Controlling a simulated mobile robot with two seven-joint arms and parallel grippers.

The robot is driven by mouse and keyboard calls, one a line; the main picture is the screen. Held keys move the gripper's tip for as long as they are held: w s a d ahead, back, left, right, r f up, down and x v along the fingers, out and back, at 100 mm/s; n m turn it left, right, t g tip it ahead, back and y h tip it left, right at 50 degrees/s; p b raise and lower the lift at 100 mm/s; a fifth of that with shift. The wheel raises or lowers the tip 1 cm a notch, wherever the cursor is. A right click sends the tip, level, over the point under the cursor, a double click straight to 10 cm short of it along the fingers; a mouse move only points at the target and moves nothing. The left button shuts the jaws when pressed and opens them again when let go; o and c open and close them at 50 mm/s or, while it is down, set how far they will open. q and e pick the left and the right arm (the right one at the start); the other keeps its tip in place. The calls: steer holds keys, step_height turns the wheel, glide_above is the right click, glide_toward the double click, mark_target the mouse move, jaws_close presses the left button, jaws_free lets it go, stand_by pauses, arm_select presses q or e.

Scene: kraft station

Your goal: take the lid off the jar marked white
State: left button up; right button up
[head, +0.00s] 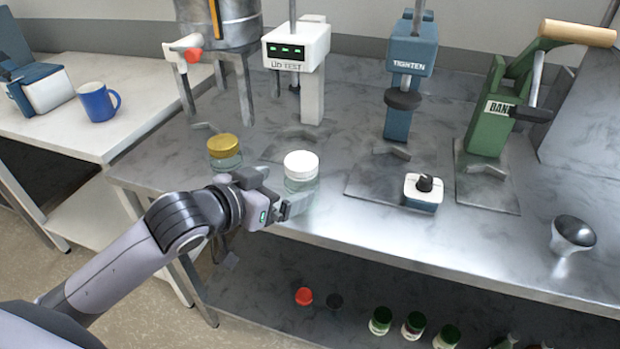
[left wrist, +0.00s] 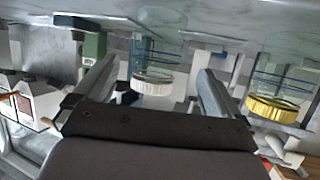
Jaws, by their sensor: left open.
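A clear glass jar with a white lid (head: 301,164) stands upright near the front edge of the metal bench. I see no readable marking on it. My left gripper (head: 286,200) is at the near left side of this jar, low beside its glass body. In the left wrist view, which appears upside down, the white lid (left wrist: 152,83) shows between the two spread fingers (left wrist: 155,88), with the jar's glass body (left wrist: 158,45) above it. The gripper is open and empty; I cannot tell whether a finger touches the jar. My right gripper is out of view.
A jar with a gold lid (head: 223,146) stands close on the left. Behind are a lid-test device (head: 298,45), a blue tighten press (head: 410,55) and a green press (head: 495,100).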

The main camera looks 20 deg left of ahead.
mark_target(301, 183)
arm_select(q)
steer(key=shift+s+f+x, duration=0.1)
steer(key=shift+f+x, duration=0.05)
steer(key=shift+x, duration=1.45)
steer(key=shift+s+f+x, duration=0.1)
steer(key=shift+f+x, duration=0.05)
steer(key=shift+x, duration=1.5)
steer(key=shift+d, duration=0.2)
steer(key=c, duration=1.1)
